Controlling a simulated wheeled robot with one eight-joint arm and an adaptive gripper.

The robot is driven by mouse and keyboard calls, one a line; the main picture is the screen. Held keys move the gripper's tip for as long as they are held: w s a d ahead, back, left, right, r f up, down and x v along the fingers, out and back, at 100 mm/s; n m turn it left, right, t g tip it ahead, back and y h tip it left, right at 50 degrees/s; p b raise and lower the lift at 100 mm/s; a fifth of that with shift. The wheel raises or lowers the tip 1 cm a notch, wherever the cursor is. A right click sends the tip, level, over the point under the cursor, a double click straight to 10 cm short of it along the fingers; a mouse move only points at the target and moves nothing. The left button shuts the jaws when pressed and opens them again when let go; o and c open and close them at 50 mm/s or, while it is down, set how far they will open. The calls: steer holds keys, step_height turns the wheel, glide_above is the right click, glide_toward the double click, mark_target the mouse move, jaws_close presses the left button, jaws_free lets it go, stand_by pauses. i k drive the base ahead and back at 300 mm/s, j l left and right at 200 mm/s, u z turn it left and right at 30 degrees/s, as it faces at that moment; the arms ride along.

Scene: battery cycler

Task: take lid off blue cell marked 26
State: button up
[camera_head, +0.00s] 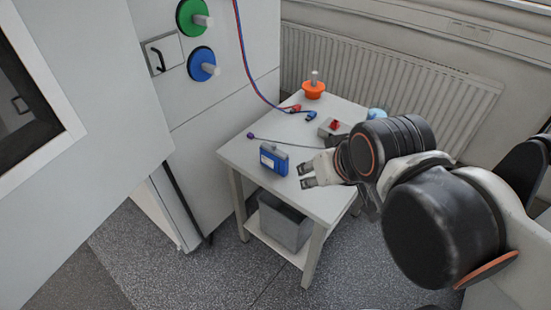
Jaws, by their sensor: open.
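The blue cell (273,159) stands upright on the left part of the small white table. Its front bears a pale label that is too small to read, so I cannot confirm the number 26.
A purple-tipped cable (251,136) lies behind the cell. Red and blue plugs (310,115), an orange holder (314,90) and a grey block with a red part (334,127) are farther back. A grey bin (285,221) sits below. A cabinet (222,88) stands left.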

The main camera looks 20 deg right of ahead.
mark_target(272, 149)
steer(key=i+j+z, duration=0.45)
steer(key=j+z, duration=0.15)
steer(key=z, duration=0.15)
steer(key=i+j+z, duration=0.15)
steer(key=j+z, duration=0.2)
